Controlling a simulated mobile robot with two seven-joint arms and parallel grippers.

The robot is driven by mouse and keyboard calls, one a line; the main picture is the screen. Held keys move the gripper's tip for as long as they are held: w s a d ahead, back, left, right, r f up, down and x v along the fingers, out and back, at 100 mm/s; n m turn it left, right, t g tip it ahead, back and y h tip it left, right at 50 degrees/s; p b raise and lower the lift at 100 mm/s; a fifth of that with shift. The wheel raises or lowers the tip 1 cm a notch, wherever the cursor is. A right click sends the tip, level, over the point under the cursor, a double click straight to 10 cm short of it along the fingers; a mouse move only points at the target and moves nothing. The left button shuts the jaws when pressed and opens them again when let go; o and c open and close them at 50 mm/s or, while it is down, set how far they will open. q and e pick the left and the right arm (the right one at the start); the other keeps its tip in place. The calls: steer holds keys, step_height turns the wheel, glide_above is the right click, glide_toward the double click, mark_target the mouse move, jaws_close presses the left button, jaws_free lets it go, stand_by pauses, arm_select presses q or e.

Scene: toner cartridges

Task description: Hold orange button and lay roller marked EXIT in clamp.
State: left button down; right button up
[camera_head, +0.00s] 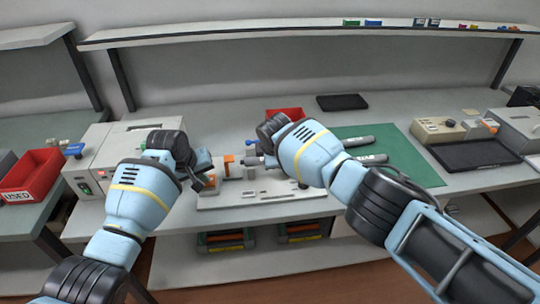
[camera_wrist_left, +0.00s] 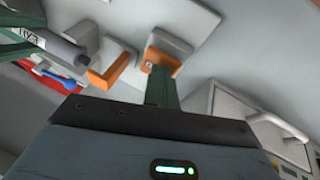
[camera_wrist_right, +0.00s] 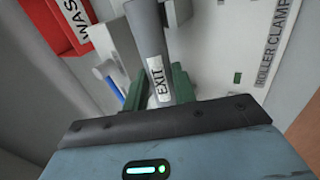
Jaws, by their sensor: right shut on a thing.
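The grey roller marked EXIT (camera_wrist_right: 158,80) is held between the green fingers of my right gripper (camera_wrist_right: 160,88). Its end also shows in the left wrist view (camera_wrist_left: 65,50), close to an orange clamp jaw (camera_wrist_left: 112,68). I cannot tell whether the roller touches the clamp. The pale roller clamp base (camera_head: 262,193) lies on the bench below both grippers. My left gripper (camera_wrist_left: 164,88) has its fingers together, with their tips at the orange button (camera_wrist_left: 160,57), overlapping it in the view. In the head view, my right wrist hides its fingers and most of the roller.
Grey rollers (camera_head: 370,159) lie on the green mat (camera_head: 410,165) at right. A red WASTE bin (camera_wrist_right: 58,28) stands behind the clamp. A white machine (camera_head: 105,145) and a red USED bin (camera_head: 35,172) are at left. A shelf (camera_head: 300,35) spans the back.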

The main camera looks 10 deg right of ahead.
arm_select(q)
steer(key=shift+f, duration=0.2)
arm_select(e)
steer(key=o, duration=1.1)
steer(key=shift+f, duration=0.1)
steer(key=v, duration=1.2)
arm_select(q)
steer(key=shift+r, duration=0.1)
steer(key=shift+r+p, duration=0.7)
steer(key=shift+r, duration=1.05)
step_height(320, 180, up, 6)
steer(key=shift+f+p, duration=0.15)
steer(key=shift+p, duration=0.75)
arm_select(e)
step_height(320, 180, up, 12)
steer(key=t, duration=0.1)
steer(key=shift+s+t, duration=0.15)
steer(key=shift+t, duration=0.15)
